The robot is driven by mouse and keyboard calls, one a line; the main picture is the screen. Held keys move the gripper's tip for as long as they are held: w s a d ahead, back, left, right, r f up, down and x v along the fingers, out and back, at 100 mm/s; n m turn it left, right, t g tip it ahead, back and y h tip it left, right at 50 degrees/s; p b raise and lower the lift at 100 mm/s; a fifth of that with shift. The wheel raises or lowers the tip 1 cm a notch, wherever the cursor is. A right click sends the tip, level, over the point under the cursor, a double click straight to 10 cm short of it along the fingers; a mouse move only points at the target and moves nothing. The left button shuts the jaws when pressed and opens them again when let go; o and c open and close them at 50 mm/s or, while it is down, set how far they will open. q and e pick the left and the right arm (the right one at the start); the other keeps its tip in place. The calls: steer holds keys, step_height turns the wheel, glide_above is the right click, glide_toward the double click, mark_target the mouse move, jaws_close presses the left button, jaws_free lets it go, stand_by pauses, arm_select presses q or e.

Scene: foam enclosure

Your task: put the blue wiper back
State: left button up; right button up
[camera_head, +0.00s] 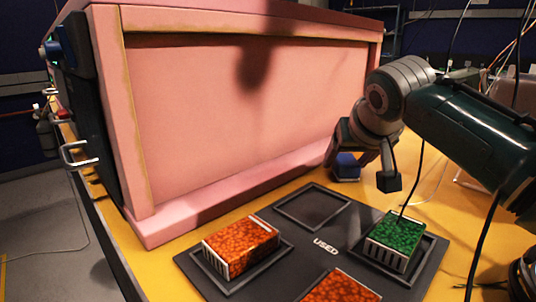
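The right gripper (367,174) hangs above the yellow table, beyond the tray's far right side. Its two fingers are spread, and no wiper shows between them. A small dark-blue block shows at its left finger; I cannot tell whether this is the fingertip or part of the blue wiper. No whole blue wiper is clearly visible. The black tray (325,262) marked "USED" has an empty square frame (312,208) at its far corner. An orange wiper (240,249) sits in the left frame, a green wiper (396,240) in the right frame. My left gripper is not in view.
A large pink foam enclosure (250,110) stands behind the tray. Another orange wiper (340,288) is cut off by the bottom edge. The yellow table (290,193) is bare between enclosure and tray. Thin cables hang at the right. A metal handle (77,156) protrudes at left.

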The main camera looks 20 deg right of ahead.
steer(key=shift+o, duration=0.5)
steer(key=shift+r, duration=0.3)
steer(key=p+v, duration=0.3)
steer(key=v, duration=0.8)
steer(key=shift+s+r, duration=0.2)
steer(key=shift+s, duration=0.15)
steer(key=shift+a, duration=0.1)
